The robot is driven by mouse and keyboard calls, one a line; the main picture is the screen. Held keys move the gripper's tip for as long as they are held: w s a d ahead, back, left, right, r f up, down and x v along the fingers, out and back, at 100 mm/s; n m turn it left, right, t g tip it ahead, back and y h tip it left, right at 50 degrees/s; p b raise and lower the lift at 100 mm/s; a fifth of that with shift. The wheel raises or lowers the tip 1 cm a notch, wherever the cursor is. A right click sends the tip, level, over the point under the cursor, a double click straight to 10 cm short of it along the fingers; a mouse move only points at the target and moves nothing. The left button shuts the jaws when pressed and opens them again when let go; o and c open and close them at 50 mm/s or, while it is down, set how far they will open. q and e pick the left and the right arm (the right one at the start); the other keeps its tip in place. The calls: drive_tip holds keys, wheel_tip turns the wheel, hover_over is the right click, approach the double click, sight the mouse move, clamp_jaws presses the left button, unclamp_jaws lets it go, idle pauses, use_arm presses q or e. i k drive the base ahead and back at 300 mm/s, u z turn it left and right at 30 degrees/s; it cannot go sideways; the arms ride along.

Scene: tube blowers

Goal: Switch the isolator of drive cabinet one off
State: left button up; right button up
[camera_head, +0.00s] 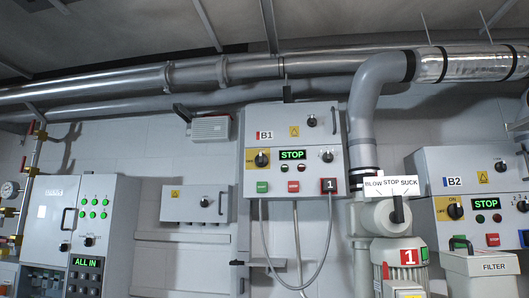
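A white wall cabinet marked B1 (268,136) hangs in the middle of the view, with a red "1" plate (329,185) at its lower right. On its left side is a black rotary isolator knob (262,159) on a yellow plate. The lettering by this knob is too small to read, so I cannot tell its position. The cabinet's display (292,154) reads STOP in green. Below it are a green button (262,187) and a red button (293,186). Neither of my grippers is in view.
A similar cabinet B2 (482,180) with its own yellow-backed knob (455,211) is at right. A grey pipe (372,95) and a blower marked 1 (398,262) stand between. A left cabinet display (86,262) reads ALL IN. Cables (327,240) hang under B1.

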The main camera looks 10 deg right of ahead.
sight(261, 160)
drive_tip(key=z, duration=0.05)
drive_tip(key=k, duration=0.1)
drive_tip(key=z, duration=1.3)
drive_tip(key=i, duration=1.1)
drive_tip(key=u, duration=2.15)
